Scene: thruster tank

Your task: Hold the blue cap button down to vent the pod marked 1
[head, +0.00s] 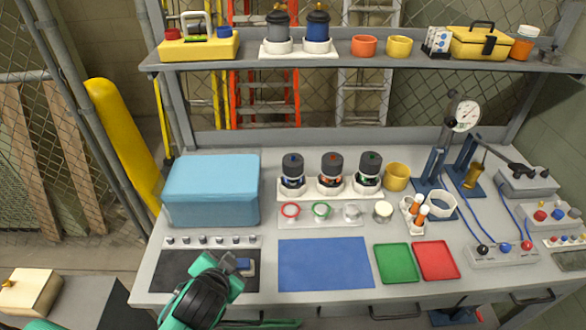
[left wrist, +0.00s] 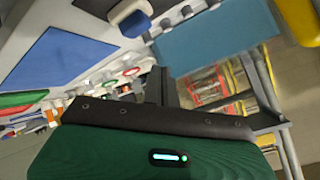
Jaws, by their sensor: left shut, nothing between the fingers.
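Three black pods stand in a white rack at the back middle of the bench: one with a blue top button (head: 292,168), one with an orange-red button (head: 331,169) and one with a green button (head: 368,168). I cannot read a number on any of them. My left gripper (head: 237,264) is shut and empty, low at the front left over the black panel, well away from the pods. It also shows as dark fingers in the left wrist view (left wrist: 162,86).
A large blue box (head: 211,188) stands left of the pods. Coloured rings on a pale strip (head: 320,221) lie in front of them. A blue mat (head: 325,264) lies at front middle, with green (head: 396,263) and red (head: 436,260) trays to its right. A gauge stand (head: 465,115) rises at right.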

